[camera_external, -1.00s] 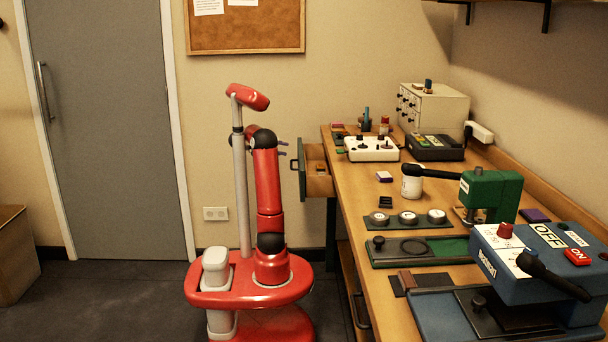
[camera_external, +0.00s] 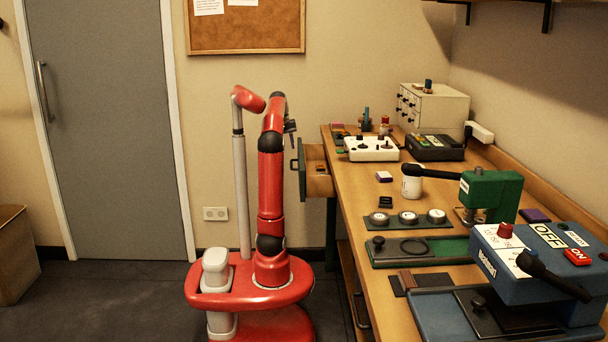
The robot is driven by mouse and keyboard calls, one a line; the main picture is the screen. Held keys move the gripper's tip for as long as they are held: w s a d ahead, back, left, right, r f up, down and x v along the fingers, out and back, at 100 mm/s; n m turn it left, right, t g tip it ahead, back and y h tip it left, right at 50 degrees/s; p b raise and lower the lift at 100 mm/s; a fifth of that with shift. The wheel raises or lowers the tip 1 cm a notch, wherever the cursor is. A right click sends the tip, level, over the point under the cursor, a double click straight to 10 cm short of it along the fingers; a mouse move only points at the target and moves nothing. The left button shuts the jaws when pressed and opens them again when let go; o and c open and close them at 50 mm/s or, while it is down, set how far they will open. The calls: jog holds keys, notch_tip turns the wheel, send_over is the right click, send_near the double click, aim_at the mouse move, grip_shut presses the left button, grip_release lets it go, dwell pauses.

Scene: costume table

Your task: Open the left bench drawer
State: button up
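The left bench drawer (camera_external: 317,168) stands pulled out from the far left end of the wooden bench. Its dark green front (camera_external: 301,169) faces my side and carries a dark handle (camera_external: 293,164). The drawer's wooden inside shows from above. My gripper (camera_external: 291,127) is raised above and slightly left of the drawer front, apart from the handle. It is small and dark here, and I cannot tell whether its fingers are open or shut. No object shows in it.
The bench (camera_external: 352,222) runs along the right. Floor is free left of my base, towards the grey door (camera_external: 110,120).

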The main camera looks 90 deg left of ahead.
jog(key=f, duration=0.2)
jog(key=w+f+b, duration=0.1)
jog(key=f, duration=0.4)
jog(key=shift+w+f+b, duration=0.15)
jog(key=shift+f+b, duration=0.05)
jog(key=shift+b, duration=0.1)
grip_shut()
